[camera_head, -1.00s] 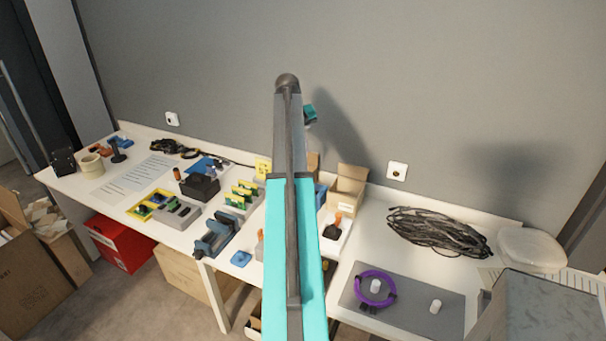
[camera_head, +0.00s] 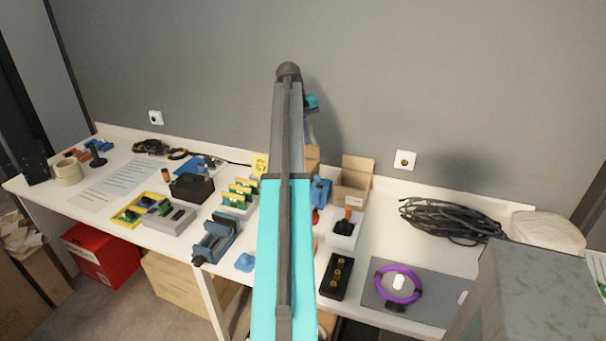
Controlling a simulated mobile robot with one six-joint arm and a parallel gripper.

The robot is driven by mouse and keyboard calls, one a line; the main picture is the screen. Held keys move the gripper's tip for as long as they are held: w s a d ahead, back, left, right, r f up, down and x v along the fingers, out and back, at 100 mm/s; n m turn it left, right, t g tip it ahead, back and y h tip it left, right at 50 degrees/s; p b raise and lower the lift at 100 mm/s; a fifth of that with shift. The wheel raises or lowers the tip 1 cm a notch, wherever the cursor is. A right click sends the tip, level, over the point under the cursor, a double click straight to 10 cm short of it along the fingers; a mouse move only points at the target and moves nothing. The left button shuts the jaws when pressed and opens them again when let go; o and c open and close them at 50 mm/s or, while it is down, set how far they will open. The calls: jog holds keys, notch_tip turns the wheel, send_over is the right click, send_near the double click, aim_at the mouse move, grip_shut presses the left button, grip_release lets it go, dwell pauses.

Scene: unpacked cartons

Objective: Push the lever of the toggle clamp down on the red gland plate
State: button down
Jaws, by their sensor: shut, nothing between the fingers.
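My arm reaches up through the middle of the view and covers part of the bench. My gripper is not visible; only a small teal part of my arm's far end shows behind the upper link. A small red patch (camera_head: 315,217) shows just right of my arm and may be part of the red gland plate; most of it is hidden. Right of it, a pale block (camera_head: 344,236) carries a dark fitting with an upright orange-tipped part (camera_head: 348,213), possibly a lever. I cannot tell which piece is the toggle clamp on the red plate.
A blue vice (camera_head: 215,238) and green-and-yellow parts (camera_head: 240,193) stand left of my arm. A black box with yellow buttons (camera_head: 336,276), a purple ring (camera_head: 398,284) on a grey mat (camera_head: 440,306), a cable coil (camera_head: 450,220) and an open carton (camera_head: 352,185) lie right.

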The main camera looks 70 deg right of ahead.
jog(key=shift+w+f, duration=0.2)
jog(key=shift+f, duration=0.2)
jog(key=p, duration=0.2)
send_over(318, 181)
jog(key=w+d, duration=0.4)
notch_tip(318, 181, down, 10)
jog(key=shift+s+a+f+p, duration=0.3)
jog(key=shift+s+a, duration=0.1)
jog(key=shift+a, duration=0.1)
jog(key=shift+s+a+f+p, duration=0.15)
jog(key=shift+s+a+p, duration=0.15)
jog(key=shift+a, duration=0.2)
